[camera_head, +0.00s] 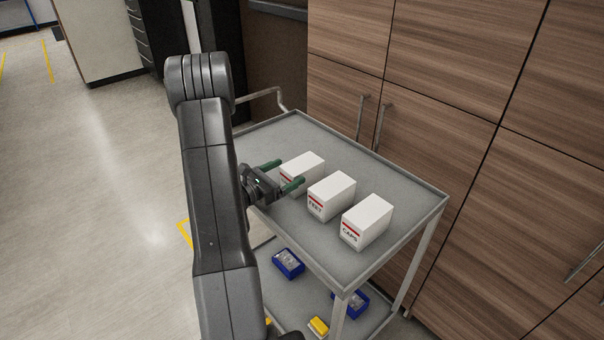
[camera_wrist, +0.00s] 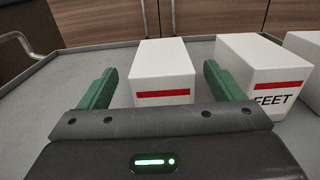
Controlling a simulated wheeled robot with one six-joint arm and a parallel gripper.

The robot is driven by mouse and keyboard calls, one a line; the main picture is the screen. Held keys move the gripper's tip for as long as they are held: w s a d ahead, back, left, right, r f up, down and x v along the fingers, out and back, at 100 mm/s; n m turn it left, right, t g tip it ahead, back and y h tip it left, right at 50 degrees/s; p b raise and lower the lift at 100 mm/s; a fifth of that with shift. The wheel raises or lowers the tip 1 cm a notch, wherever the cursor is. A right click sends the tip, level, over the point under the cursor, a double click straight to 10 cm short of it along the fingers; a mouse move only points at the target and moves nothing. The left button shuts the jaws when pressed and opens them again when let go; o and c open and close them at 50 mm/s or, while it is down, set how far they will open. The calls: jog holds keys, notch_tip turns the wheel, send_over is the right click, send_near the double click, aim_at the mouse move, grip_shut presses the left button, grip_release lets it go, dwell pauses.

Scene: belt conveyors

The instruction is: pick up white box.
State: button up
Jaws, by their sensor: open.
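Three white boxes with red stripes stand in a row on the grey cart top. The farthest white box (camera_head: 303,165) is at my gripper (camera_head: 279,174); in the wrist view this white box (camera_wrist: 162,72) sits between the two green fingers. My gripper (camera_wrist: 160,90) is open, with a finger on each side of that box and visible gaps to it. The middle box, marked FEET (camera_head: 331,194), is close beside the right finger; it also shows in the wrist view (camera_wrist: 262,65). The nearest box, marked CAPS (camera_head: 368,220), is partly cut off in the wrist view.
The cart top (camera_head: 400,178) has a raised rim and a handle (camera_head: 265,97) at its far end. Blue bins (camera_head: 288,263) and a yellow item (camera_head: 318,326) lie on the lower shelf. Wooden cabinets (camera_head: 450,70) stand close behind the cart. Open floor lies to the left.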

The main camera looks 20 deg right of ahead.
aim_at(298, 165)
jog(key=p+x, duration=0.1)
jog(key=x, duration=0.4)
jog(key=shift+s+f+p, duration=0.1)
jog(key=shift+f+p, duration=0.1)
jog(key=shift+p, duration=0.1)
jog(key=shift+c, duration=0.2)
jog(key=c, duration=1.2)
jog(key=shift+c, duration=0.2)
jog(key=shift+r, duration=0.1)
jog(key=shift+r+b, duration=0.6)
jog(key=shift+r, duration=4.3)
